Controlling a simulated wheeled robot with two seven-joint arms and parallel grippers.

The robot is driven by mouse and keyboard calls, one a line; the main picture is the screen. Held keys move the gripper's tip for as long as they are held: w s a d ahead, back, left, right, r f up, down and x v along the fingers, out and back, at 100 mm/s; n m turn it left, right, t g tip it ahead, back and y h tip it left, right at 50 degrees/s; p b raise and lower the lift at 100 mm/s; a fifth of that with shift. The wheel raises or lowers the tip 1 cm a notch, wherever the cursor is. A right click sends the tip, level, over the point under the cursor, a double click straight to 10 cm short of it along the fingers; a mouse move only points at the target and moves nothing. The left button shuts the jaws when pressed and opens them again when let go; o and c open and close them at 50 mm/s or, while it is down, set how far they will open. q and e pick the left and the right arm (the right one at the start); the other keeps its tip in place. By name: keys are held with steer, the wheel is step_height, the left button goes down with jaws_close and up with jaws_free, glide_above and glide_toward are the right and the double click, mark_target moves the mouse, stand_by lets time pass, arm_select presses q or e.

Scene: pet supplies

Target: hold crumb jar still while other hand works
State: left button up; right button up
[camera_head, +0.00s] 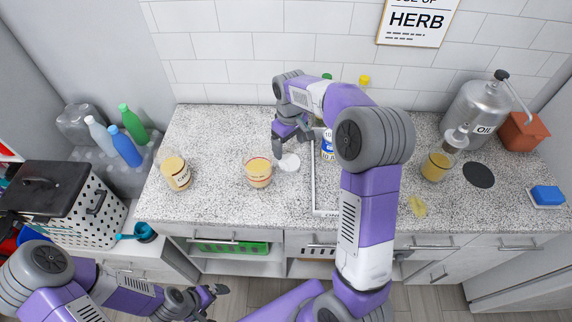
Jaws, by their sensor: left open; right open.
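A jar with tan contents and a label (177,174) stands at the left of the speckled counter. A second jar with tan contents and reddish bands (258,173) stands to its right. I cannot read which is the crumb jar. A white round lid-like disc (289,163) lies beside the second jar. My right gripper (286,150) is open above the counter, close to the disc and right of the second jar; whether it touches the disc is unclear. My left gripper (212,300) is open and empty, low in front of the counter, away from the jars.
A third jar (436,167) stands near the oil canister (477,112). A dark round disc (479,174), a blue sponge (547,195) and a yellowish piece (418,206) lie at the right. My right arm hides part of the counter's middle. Bottles (125,146) stand left.

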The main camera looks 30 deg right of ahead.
mark_target(289, 162)
steer(key=shift+s, duration=0.15)
steer(key=shift+f, duration=1.25)
step_height(289, 162, down, 5)
steer(key=shift+f+b, duration=0.1)
steer(key=shift+b, duration=0.65)
steer(key=shift+c, duration=0.4)
steer(key=c, duration=0.7)
